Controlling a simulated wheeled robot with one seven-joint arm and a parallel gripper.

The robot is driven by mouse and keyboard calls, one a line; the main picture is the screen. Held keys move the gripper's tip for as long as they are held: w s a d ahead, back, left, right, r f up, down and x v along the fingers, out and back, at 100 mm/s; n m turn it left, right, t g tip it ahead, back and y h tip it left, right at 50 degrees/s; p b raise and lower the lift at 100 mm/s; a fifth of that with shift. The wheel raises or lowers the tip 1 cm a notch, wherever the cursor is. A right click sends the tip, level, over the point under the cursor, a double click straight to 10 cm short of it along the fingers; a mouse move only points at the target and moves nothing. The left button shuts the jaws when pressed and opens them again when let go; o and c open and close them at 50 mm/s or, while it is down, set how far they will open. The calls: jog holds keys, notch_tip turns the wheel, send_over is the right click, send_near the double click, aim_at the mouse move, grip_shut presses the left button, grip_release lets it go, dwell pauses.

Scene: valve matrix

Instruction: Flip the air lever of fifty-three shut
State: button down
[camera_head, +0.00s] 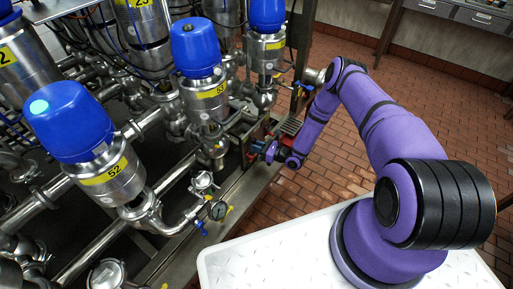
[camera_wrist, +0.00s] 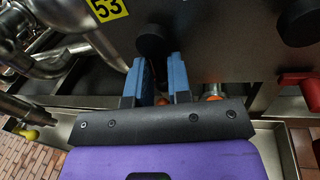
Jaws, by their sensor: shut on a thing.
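The blue-topped valve with the yellow 53 label (camera_head: 212,91) stands at the middle of the head view. A yellow 53 label (camera_wrist: 107,8) is at the top left of the wrist view. My gripper (camera_wrist: 161,65) has its two blue fingers on either side of a narrow gap, just below a round black knob (camera_wrist: 152,42). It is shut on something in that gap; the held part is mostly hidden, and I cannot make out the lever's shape. In the head view, my gripper (camera_head: 269,151) is low at the frame's edge, right of valve 53.
A red handle (camera_wrist: 295,78) shows to the right, with a second black knob (camera_wrist: 302,20) above it. Valve 52 (camera_head: 70,120) and its pipes fill the left foreground. The brick floor (camera_head: 330,160) right of the frame is clear.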

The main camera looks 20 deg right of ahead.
jog(key=shift+w+d+n, duration=0.1)
jog(key=shift+d+n, duration=0.1)
jog(key=shift+n, duration=0.6)
jog(key=c, duration=1.2)
grip_release()
jog(key=shift+f, duration=0.1)
jog(key=shift+o, duration=0.2)
jog(key=v, duration=1)
jog(key=shift+s+d, duration=0.25)
jog(key=shift+s, duration=0.05)
jog(key=shift+r, duration=0.2)
